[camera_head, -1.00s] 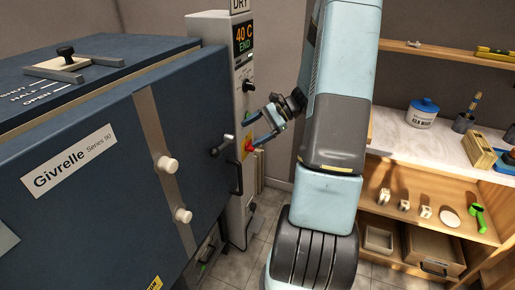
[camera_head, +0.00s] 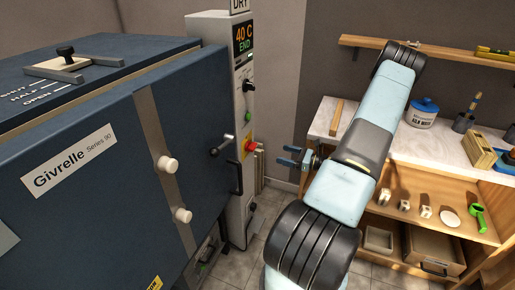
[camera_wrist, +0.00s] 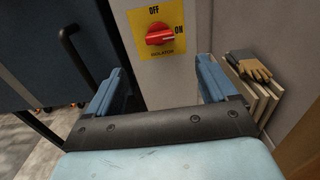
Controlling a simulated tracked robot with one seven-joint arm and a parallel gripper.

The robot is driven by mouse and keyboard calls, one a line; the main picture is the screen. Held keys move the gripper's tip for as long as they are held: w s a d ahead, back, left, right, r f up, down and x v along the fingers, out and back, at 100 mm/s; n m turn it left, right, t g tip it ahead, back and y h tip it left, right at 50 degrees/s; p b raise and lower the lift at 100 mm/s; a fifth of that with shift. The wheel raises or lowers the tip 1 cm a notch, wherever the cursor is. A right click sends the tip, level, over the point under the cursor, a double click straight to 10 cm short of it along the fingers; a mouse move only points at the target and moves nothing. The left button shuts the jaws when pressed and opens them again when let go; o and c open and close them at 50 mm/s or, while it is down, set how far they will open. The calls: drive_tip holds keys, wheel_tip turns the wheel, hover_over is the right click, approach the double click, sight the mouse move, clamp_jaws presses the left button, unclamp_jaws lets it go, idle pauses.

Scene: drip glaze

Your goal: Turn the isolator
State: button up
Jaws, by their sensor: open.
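The isolator (camera_head: 250,146) is a red knob on a yellow plate, low on the grey control column beside the kiln. In the wrist view the red knob (camera_wrist: 160,35) lies roughly level, its long axis toward the ON label at the right; OFF is printed above it. My gripper (camera_head: 287,156) stands to the right of the isolator in the head view, clear of it, blue fingers apart and empty. In the wrist view my gripper's fingers (camera_wrist: 162,82) stand either side below the plate, with nothing between them.
The blue kiln (camera_head: 110,160) fills the left, its black door handle (camera_head: 236,177) near the column. In the wrist view, gloves (camera_wrist: 248,66) lie on upright boards (camera_wrist: 262,98) right of the column. A workbench (camera_head: 330,118) with shelves stands at the right.

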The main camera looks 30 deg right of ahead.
sight(255, 147)
drive_tip(key=x, duration=1.3)
drive_tip(key=shift+w+a, duration=0.2)
